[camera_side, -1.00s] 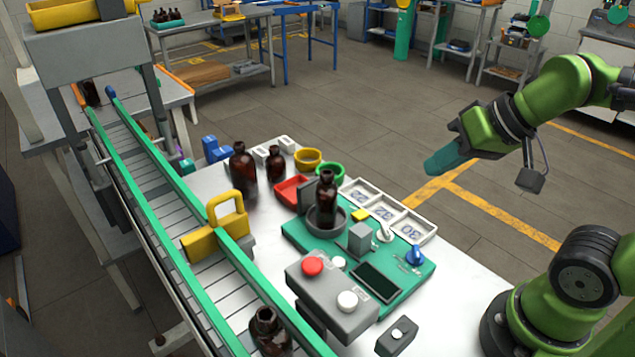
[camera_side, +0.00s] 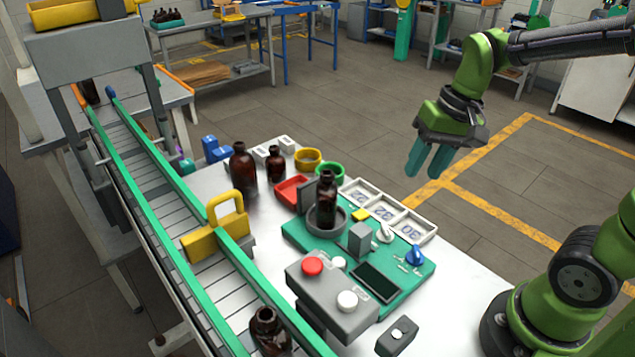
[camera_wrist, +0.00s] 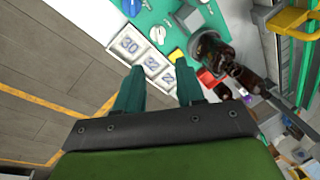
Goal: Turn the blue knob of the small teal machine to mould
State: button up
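The small teal machine (camera_side: 410,283) stands on the white table, with an amber bottle (camera_side: 326,200) upright on its round grey holder. Its blue knob (camera_side: 415,254) is at the right corner, and a white knob (camera_side: 385,232) is further back. In the wrist view the blue knob (camera_wrist: 131,7) is at the top edge and the white knob (camera_wrist: 158,34) is just below it. My gripper (camera_side: 428,174) hangs in the air beyond the machine's right side, apart from the knob. Its two teal fingers are spread with nothing between them, also in the wrist view (camera_wrist: 158,88).
A white tray marked 30 and 32 (camera_side: 432,233) lies behind the machine. A grey box with red and white buttons (camera_side: 332,300) stands in front. Amber bottles (camera_side: 243,168), a red bin (camera_side: 292,190) and a conveyor (camera_side: 185,225) are to the left. The air around my gripper is clear.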

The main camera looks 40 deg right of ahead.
jog(key=w+d+f+m+g, duration=0.2)
jog(key=d+g, duration=0.1)
jog(key=g, duration=0.1)
jog(key=g+y, duration=0.1)
send_near(417, 250)
jog(key=shift+m, duration=0.4)
jog(key=x, duration=0.8)
jog(key=shift+f, duration=0.2)
grip_shut()
